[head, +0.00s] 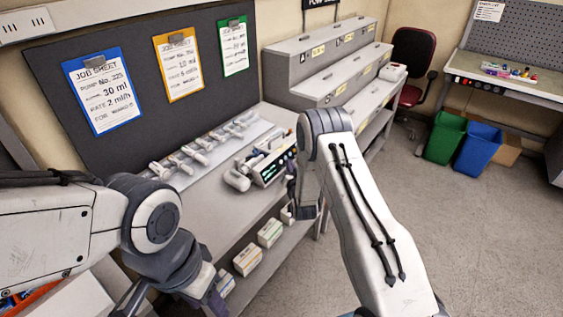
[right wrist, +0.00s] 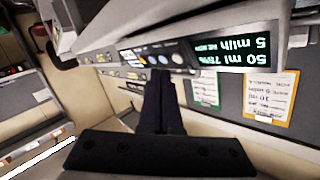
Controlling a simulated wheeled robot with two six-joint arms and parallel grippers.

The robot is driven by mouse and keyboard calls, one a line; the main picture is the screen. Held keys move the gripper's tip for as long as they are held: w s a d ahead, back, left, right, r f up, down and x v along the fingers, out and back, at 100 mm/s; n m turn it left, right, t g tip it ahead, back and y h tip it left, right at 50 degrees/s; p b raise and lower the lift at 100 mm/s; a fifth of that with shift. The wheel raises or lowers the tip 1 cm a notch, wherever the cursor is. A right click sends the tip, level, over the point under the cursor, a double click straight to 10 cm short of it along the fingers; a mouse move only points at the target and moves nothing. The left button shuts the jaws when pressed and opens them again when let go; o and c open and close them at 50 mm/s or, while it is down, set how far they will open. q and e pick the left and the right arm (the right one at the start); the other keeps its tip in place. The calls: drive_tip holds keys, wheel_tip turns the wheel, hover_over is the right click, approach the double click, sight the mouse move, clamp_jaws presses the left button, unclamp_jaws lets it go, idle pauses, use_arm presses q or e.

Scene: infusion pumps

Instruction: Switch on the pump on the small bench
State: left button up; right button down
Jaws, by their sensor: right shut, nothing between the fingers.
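The pump (head: 268,166) stands on the small grey bench below the job sheets. Its front faces right, and its dark screen shows light text. In the right wrist view the pump (right wrist: 150,30) appears upside down, with lit text reading 50 ml, 75% and 5 ml/h. A row of small round buttons (right wrist: 160,57) sits beside the screen. My right gripper (right wrist: 164,85) is shut and empty, its fingertips close to the button panel; I cannot tell whether they touch. In the head view my right arm partly hides this gripper (head: 291,190). My left gripper (head: 217,302) is at the bottom edge, mostly cut off.
Several syringes (head: 205,148) lie in a rack behind the pump. Small boxes (head: 247,259) stand on the lower shelf. Blue, orange and green job sheets (head: 101,93) hang on the dark board.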

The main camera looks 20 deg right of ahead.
drive_tip(key=shift+s+d+r+p, duration=0.35)
drive_tip(key=shift+s+d+r, duration=0.15)
drive_tip(key=shift+s+d, duration=0.25)
drive_tip(key=shift+s+d+r+p, duration=0.35)
drive_tip(key=shift+s+d+r, duration=0.15)
drive_tip(key=shift+s, duration=0.3)
drive_tip(key=shift+a, duration=0.1)
